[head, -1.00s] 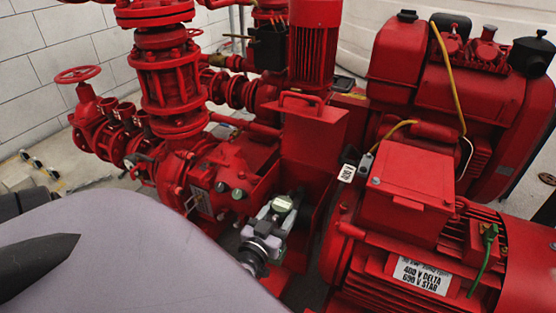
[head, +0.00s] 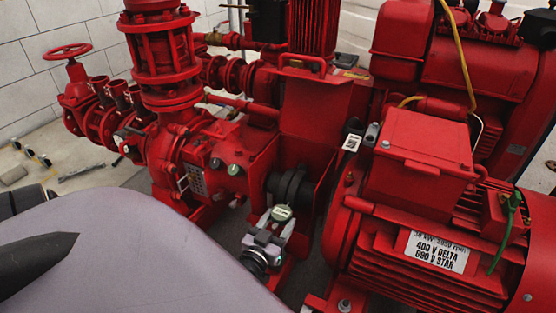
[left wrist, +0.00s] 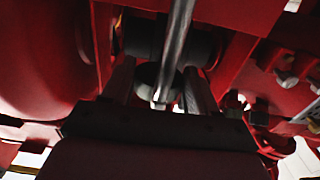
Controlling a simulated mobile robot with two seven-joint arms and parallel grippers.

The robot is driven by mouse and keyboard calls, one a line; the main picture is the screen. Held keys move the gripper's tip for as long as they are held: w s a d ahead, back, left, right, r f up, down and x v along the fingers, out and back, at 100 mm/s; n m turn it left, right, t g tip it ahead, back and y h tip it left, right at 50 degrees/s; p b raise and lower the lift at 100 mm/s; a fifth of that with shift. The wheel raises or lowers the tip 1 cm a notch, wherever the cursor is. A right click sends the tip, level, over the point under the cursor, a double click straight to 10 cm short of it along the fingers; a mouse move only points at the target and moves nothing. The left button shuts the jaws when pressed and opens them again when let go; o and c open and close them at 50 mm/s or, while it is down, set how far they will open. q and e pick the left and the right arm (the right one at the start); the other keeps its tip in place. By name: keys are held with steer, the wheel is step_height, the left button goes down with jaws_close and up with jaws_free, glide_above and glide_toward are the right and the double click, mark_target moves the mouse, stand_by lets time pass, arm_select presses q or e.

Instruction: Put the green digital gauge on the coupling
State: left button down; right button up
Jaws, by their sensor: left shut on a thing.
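The coupling (head: 291,187) is the black ribbed cylinder in the gap between the red pump and motor. In the head view, the gauge lies just below and in front of the coupling, with a dark gap seeming to separate them. In the left wrist view, the dark gauge body (left wrist: 150,79) sits between my fingers, and the black coupling (left wrist: 145,36) lies beyond it. My right gripper is not in view.
The red motor (head: 420,245) with its label stands close on the right. The red pump casing (head: 205,165) is on the left, and an upright red guard (head: 315,105) rises behind the coupling. A shiny metal rod (left wrist: 178,45) crosses the left wrist view.

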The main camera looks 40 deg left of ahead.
arm_select(q)
steer(key=shift+f, duration=0.15)
steer(key=shift+c, duration=1.5)
jaws_free()
steer(key=shift+f, duration=0.2)
steer(key=shift+r, duration=0.1)
steer(key=shift+s, duration=0.1)
